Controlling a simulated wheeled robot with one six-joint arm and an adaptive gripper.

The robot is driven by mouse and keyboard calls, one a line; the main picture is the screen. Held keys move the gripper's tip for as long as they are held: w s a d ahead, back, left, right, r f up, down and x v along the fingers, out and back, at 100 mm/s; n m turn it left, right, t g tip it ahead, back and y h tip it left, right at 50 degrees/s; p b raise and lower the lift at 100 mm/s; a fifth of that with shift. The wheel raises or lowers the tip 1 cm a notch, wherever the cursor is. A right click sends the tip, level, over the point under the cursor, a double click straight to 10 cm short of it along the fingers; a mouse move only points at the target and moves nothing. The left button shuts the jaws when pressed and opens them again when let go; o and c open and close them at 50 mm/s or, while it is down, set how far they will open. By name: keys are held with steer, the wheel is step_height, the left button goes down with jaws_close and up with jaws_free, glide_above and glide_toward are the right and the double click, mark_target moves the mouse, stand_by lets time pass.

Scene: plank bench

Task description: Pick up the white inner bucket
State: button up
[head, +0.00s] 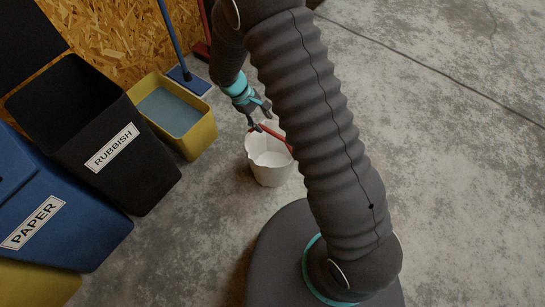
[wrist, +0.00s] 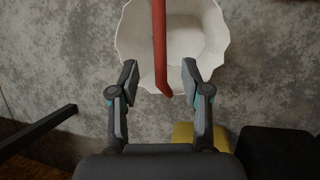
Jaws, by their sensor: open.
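The white bucket (head: 268,168) stands on the concrete floor, to the right of the yellow bucket in the head view. A red bar (head: 276,138), which looks like its handle, crosses over its top. In the wrist view the white bucket (wrist: 190,45) shows its open, empty inside, with the red bar (wrist: 159,50) running down between my fingers. My gripper (head: 257,122) is above the bucket's far rim. In the wrist view my gripper (wrist: 160,78) is open, with a fingertip on each side of the red bar and neither seen touching it. My arm hides part of the bar's right end.
A yellow bucket (head: 207,133) with grey-blue contents stands left of the white bucket. A black rubbish bin (head: 150,178) and a blue paper bin (head: 85,235) stand further left. A blue mop (head: 190,80) leans by the chipboard wall (head: 110,35). The floor (head: 460,150) at right is clear.

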mark_target(271, 131)
steer(key=x, duration=0.6)
steer(key=shift+s+d, duration=0.2)
steer(key=shift+d, duration=0.05)
steer(key=shift+d+f, duration=0.25)
steer(key=shift+f, duration=0.4)
steer(key=shift+f+b, duration=0.2)
steer(key=shift+b, duration=0.1)
jaws_close()
